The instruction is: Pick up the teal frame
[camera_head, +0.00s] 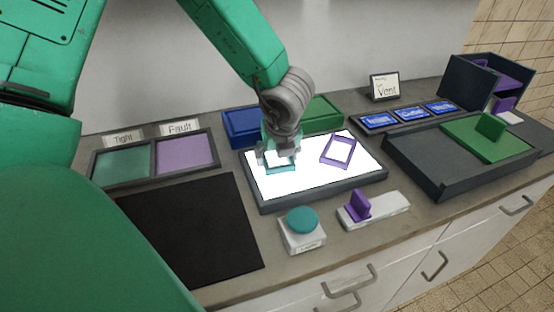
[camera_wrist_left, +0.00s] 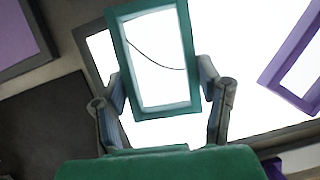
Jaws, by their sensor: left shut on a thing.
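The teal frame (camera_head: 281,171) is a small rectangular ring over the left part of a bright white light panel (camera_head: 318,184) in the head view. My left gripper (camera_head: 280,152) comes down from above and is shut on it. In the left wrist view the teal frame (camera_wrist_left: 187,50) sits between the two fingers of my left gripper (camera_wrist_left: 163,78). A thin dark curved line shows inside the frame's opening. I cannot tell whether the frame touches the panel. My right gripper is not in view.
A purple frame (camera_head: 327,151) lies on the panel to the right. Blue (camera_head: 238,127) and green (camera_head: 322,114) bins stand behind. A tray labelled Tight and Fault (camera_head: 153,173) is left, a black mat (camera_head: 190,235) front left. A teal button (camera_head: 302,220) and purple-levered switch (camera_head: 359,205) stand in front.

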